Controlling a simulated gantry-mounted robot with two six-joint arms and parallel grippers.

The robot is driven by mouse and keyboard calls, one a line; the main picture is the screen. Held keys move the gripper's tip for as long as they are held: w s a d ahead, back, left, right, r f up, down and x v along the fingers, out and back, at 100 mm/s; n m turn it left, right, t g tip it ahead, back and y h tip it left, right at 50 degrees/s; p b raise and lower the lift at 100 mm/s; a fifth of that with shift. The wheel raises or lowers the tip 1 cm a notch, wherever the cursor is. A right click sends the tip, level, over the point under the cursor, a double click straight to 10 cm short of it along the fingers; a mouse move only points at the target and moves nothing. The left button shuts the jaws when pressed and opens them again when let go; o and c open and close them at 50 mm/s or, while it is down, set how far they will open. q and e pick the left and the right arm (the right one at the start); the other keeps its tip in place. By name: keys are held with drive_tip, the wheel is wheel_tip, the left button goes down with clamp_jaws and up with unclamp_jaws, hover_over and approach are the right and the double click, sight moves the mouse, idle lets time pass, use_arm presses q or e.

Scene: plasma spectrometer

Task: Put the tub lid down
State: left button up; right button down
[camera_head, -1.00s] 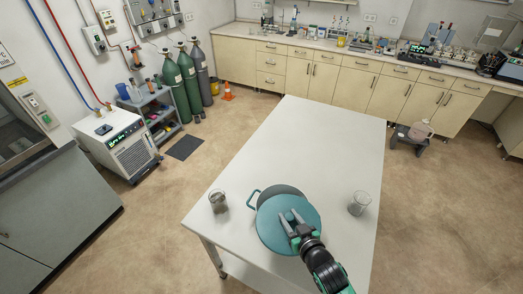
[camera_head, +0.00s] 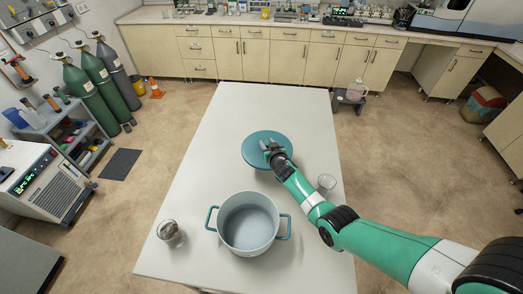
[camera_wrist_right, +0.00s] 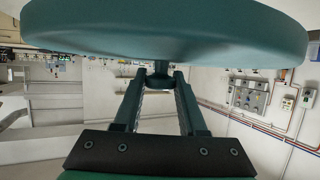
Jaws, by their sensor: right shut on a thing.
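The round teal tub lid (camera_head: 254,148) is beyond the tub, over the middle of the white table in the head view. My right gripper (camera_head: 269,147) is shut on the lid's knob. In the right wrist view the lid (camera_wrist_right: 165,32) fills the top, with its knob between the two fingers of the gripper (camera_wrist_right: 160,78). I cannot tell whether the lid touches the table. The tub (camera_head: 249,226), pale inside with two teal handles, stands open at the table's near end and looks empty. My left gripper is not in view.
The white table (camera_head: 210,135) is clear around and beyond the lid. A glass beaker with dark contents (camera_head: 171,234) stands left of the tub.

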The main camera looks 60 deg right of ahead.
wheel_tip(320, 180, down, 6)
drive_tip(key=b, duration=0.4)
drive_tip(key=shift+s+a+f+b, duration=0.1)
drive_tip(key=shift+f+b, duration=0.05)
drive_tip(key=shift+b, duration=0.25)
drive_tip(key=shift+f+b, duration=1.95)
drive_tip(key=shift+f, duration=0.25)
drive_tip(key=shift+c, duration=2.3)
unclamp_jaws()
drive_tip(key=shift+r, duration=0.1)
